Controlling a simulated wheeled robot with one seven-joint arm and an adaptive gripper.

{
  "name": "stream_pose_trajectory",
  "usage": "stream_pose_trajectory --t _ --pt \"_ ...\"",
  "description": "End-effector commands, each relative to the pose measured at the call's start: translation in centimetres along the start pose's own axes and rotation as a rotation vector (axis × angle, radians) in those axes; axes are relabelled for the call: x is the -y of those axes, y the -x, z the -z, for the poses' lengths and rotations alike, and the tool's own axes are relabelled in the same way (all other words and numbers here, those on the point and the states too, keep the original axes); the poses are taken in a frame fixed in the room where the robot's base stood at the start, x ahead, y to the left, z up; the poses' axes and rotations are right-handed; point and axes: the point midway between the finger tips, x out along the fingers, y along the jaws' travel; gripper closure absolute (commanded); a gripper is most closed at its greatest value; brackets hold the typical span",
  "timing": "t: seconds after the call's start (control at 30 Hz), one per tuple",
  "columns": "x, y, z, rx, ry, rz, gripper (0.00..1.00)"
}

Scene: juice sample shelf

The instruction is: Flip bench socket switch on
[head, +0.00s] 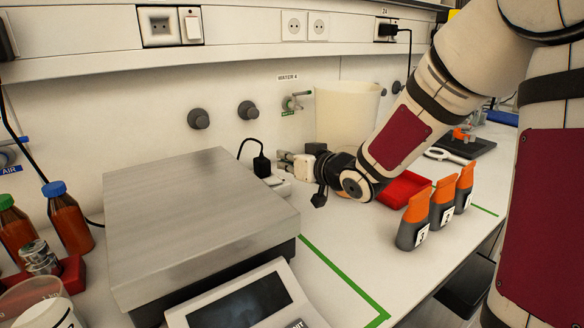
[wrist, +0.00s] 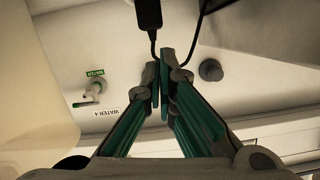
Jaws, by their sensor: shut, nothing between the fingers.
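A white socket block with a black plug (head: 262,165) in it sits on the bench behind the steel-topped scale, partly hidden by the scale and my gripper. I cannot make out a switch on it. My gripper (head: 284,163) is at its right, fingers pointing left, shut and empty. In the wrist view my gripper (wrist: 159,88) has its fingertips together, with a black plug or adapter (wrist: 148,14) and its cables just beyond them; contact cannot be told. A wall socket (head: 158,27) with a white rocker switch (head: 193,27) is on the rail above.
The scale (head: 190,205) fills the bench left of my gripper. A beige bin (head: 345,112) stands behind my wrist. A red tray (head: 404,189) and orange-capped bottles (head: 414,222) are at the right. Wall knobs (head: 247,110) and a water tap (head: 293,101) stick out behind.

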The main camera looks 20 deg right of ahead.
Motion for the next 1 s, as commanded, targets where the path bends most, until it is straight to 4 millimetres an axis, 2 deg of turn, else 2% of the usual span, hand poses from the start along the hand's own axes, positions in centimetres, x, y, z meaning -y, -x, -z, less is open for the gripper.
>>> stream_pose_trajectory --t 0.03,0.27,0.33,0.53,1.0 --pt "0.1 -1.3 -0.2 0.0 -0.001 0.003 1.0" --pt "0.0 -5.6 -0.2 -0.001 -0.002 0.002 1.0" --pt "0.0 -5.6 -1.7 0.004 -0.003 0.001 1.0" --pt "0.0 -6.0 -3.5 0.002 -0.001 0.0 1.0" --pt "0.0 -6.0 -3.9 0.0 0.002 -0.001 1.0"
